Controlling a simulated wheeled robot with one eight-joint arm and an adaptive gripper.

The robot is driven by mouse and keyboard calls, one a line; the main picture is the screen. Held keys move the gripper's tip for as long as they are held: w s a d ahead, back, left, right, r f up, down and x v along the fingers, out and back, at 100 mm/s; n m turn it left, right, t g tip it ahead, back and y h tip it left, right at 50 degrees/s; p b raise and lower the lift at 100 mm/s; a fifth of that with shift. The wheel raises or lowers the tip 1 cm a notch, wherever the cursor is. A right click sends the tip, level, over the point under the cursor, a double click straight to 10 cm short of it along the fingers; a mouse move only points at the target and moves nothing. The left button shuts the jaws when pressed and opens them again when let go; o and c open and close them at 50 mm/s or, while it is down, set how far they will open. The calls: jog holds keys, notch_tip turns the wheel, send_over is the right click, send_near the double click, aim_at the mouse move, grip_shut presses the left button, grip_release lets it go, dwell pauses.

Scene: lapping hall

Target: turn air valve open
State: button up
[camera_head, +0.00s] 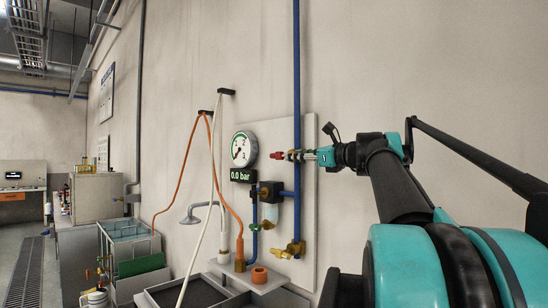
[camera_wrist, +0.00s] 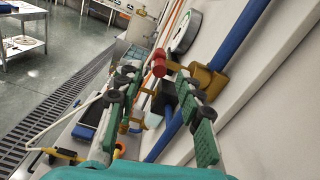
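The air valve has a red handle (camera_head: 277,155) near the blue vertical pipe, right of the round gauge. In the wrist view the red handle end (camera_wrist: 160,63) lies ahead of and between my fingertips, and the brass valve body (camera_wrist: 209,82) sits on the blue pipe to its right. My gripper (camera_head: 309,155) points left at the handle and hides most of the valve in the head view. In the wrist view my gripper (camera_wrist: 154,72) is open, its green fingers spread. I cannot tell whether a fingertip touches the handle. The display (camera_head: 243,176) reads 0.0 bar.
The pressure gauge (camera_head: 244,149) is close left of the handle. The blue pipe (camera_head: 297,80) runs up the wall panel. A lower brass valve (camera_head: 290,250), an orange hose (camera_head: 190,165) and a white hose (camera_head: 206,220) are near. A floor grate (camera_wrist: 65,105) lies left.

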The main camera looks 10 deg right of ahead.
aim_at(274, 156)
jog(key=x, duration=1)
jog(key=shift+w+a, duration=0.25)
jog(key=shift+w, duration=0.05)
grip_shut()
